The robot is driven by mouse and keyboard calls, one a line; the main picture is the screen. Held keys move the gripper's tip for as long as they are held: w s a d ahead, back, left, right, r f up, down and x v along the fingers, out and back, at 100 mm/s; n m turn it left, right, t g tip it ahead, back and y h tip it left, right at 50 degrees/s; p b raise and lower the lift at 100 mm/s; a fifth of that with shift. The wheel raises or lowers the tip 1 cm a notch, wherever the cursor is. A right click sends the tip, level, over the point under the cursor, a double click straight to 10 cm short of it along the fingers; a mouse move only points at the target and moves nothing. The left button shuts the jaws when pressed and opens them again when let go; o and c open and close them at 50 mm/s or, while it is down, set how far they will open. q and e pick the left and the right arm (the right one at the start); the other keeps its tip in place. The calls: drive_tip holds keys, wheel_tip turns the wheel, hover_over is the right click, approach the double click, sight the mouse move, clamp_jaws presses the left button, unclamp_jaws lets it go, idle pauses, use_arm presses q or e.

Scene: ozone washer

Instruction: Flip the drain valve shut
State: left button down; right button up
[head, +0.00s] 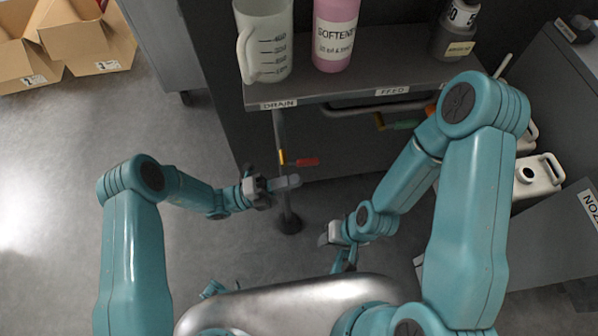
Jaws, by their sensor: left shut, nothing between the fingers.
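The drain valve has a red handle (307,162) and a brass-yellow body on a vertical pipe (279,135) below the DRAIN label (278,104). The handle points right, crosswise to the pipe in the picture. My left gripper (287,182) is shut and empty. It shows just below the red handle, in front of the pipe; I cannot tell whether it touches either. My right gripper (330,236) hangs lower and to the right, away from the valve, and its fingers are too small and partly hidden to read.
A green-handled valve (404,125) sits under the FEED label (392,91). The shelf (360,88) above carries a measuring jug (265,42), a pink softener bottle (335,35) and a dark container (455,32). White jugs (538,176) stand at right.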

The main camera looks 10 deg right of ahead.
use_arm(q)
drive_tip(key=a+f, duration=0.4)
drive_tip(key=a, duration=0.1)
drive_tip(key=shift+s+a+f, duration=0.15)
drive_tip(key=shift+a+f, duration=0.1)
drive_tip(key=shift+a, duration=0.15)
